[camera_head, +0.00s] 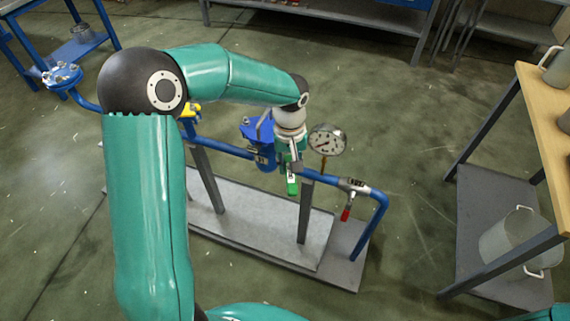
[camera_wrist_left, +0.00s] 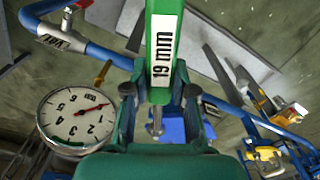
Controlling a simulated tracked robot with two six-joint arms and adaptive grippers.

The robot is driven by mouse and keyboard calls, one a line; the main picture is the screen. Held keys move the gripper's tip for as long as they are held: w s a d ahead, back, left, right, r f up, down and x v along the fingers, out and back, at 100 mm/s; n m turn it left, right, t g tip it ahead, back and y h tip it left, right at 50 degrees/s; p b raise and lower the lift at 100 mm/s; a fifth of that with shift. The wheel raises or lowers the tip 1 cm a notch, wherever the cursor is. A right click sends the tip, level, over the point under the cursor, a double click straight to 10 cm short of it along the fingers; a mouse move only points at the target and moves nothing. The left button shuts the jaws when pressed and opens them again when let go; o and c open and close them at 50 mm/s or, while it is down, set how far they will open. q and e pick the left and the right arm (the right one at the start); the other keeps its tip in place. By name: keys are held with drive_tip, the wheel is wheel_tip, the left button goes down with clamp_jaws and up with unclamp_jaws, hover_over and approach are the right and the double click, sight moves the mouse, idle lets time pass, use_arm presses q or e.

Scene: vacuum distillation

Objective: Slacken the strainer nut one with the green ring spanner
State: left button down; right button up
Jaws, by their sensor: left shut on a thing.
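My left gripper (camera_head: 290,165) is shut on the green ring spanner (camera_head: 292,186), just right of the blue strainer (camera_head: 258,145) on the pipe line. In the left wrist view the spanner (camera_wrist_left: 163,50) lies between both fingers of my left gripper (camera_wrist_left: 158,95), with a "19 mm" label on its shaft. A small metal stud (camera_wrist_left: 155,125) shows below the fingers, in front of a blue surface. I cannot tell which strainer nut is nut one, or whether the spanner's ring is on it; the ring end is hidden. My right gripper is not in view.
A pressure gauge (camera_head: 327,139) stands close right of the gripper; it is also large in the left wrist view (camera_wrist_left: 76,118). A red-handled valve (camera_head: 346,212) sits farther along the blue pipe. A yellow handle (camera_head: 190,109) is at left. A wooden-topped bench (camera_head: 545,110) stands at right.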

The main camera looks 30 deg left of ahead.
use_arm(q)
drive_tip(key=shift+w+d+n+b, duration=0.3)
drive_tip(key=shift+w+d+n, duration=0.75)
drive_tip(key=shift+n, duration=0.05)
drive_tip(key=shift+w+d+n, duration=0.4)
drive_tip(key=shift+w+n, duration=0.15)
drive_tip(key=shift+w, duration=0.05)
drive_tip(key=shift+w+d+n, duration=0.4)
drive_tip(key=shift+w+n, duration=0.15)
drive_tip(key=shift+w, duration=0.05)
drive_tip(key=shift+w, duration=0.1)
